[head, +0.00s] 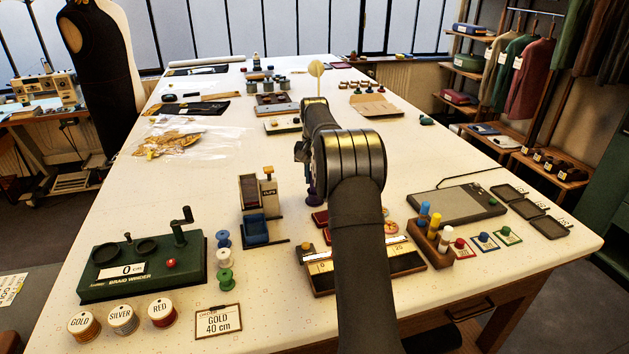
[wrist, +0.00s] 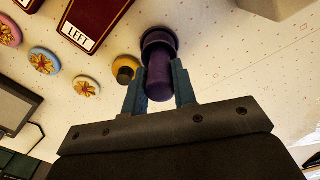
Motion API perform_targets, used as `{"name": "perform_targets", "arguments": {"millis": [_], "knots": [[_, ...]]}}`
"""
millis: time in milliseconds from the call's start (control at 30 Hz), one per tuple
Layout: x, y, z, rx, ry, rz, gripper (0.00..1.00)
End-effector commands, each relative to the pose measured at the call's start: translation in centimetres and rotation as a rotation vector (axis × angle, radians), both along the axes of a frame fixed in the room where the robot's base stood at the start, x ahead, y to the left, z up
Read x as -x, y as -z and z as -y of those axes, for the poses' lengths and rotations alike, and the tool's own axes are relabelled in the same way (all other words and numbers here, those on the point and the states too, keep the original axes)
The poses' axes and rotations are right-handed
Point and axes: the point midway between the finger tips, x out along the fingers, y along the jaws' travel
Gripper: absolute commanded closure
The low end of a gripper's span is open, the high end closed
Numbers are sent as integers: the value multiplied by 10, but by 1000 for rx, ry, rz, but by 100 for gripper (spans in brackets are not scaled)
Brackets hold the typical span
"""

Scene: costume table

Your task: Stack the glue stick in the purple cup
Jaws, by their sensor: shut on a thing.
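My gripper (wrist: 160,88) is shut on a dark purple cylinder (wrist: 160,80), with one teal finger on each side of it. At the cylinder's far end is a wider, cup-like purple rim (wrist: 158,40). I cannot tell whether the rim and the cylinder are one piece or a stick in the purple cup. In the head view, the purple thing (head: 314,194) shows low beside my arm, partly hidden by it. I cannot make out a label that marks a glue stick.
A yellow round thing with a dark knob (wrist: 125,68) lies close to the left finger. Dark red trays (wrist: 93,22), one marked LEFT, are beyond it. In the head view, a wooden block (head: 432,240) of colored sticks stands right of my arm, and a blue-tray dispenser (head: 262,230) stands left.

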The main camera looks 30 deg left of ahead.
Motion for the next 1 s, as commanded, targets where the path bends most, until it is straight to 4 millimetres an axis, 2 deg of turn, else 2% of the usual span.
{"name": "perform_targets", "arguments": {"millis": [100,600,633,700,1000], "knots": [[0,14,0,0,0,0,98],[0,23,1,0,0,-1,98],[0,22,0,0,0,0,69],[0,22,0,0,0,0,55],[0,21,0,0,0,1,53]]}}
